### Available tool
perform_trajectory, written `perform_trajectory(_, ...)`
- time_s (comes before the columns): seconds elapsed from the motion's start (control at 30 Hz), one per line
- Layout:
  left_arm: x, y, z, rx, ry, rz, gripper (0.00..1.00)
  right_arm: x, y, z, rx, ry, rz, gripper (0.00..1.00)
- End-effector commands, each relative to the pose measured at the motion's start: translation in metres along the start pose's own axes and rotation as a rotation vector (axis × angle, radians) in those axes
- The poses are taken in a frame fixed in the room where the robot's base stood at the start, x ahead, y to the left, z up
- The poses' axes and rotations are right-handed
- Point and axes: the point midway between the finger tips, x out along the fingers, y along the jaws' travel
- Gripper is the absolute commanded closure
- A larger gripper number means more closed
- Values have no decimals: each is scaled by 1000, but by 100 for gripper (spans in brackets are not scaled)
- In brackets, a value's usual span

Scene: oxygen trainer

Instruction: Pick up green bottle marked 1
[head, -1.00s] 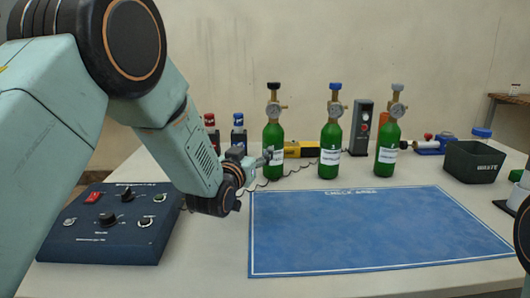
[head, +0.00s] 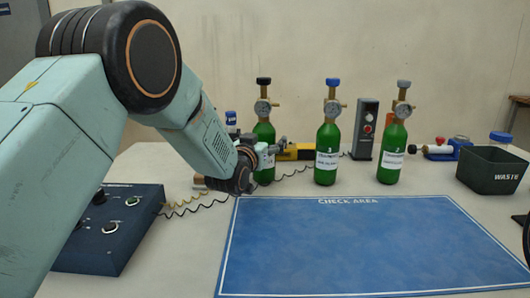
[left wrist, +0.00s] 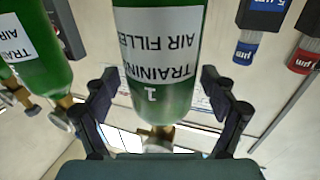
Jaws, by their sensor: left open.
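The green bottle marked 1 (head: 264,133) stands upright on the table, leftmost of three green bottles, with a gauge and black cap on top. My right gripper is not in view.
A yellow device (head: 296,152) lies behind. The blue check-area mat (head: 370,240) is clear. A control box (head: 120,225) stands left, a waste bin (head: 490,170) right.

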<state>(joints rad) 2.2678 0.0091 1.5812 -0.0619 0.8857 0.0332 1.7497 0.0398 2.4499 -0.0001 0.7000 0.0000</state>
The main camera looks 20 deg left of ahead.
Motion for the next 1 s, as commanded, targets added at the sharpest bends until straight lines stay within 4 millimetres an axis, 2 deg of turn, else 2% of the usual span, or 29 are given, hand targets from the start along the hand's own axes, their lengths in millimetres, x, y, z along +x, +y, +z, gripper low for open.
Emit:
perform_trajectory(0.27, 2, -1, 0, 0, -2, -2, 17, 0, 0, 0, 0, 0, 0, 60)
perform_trajectory(1.0, 5, 0, 1, 0, -3, -2, 80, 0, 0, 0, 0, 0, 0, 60)
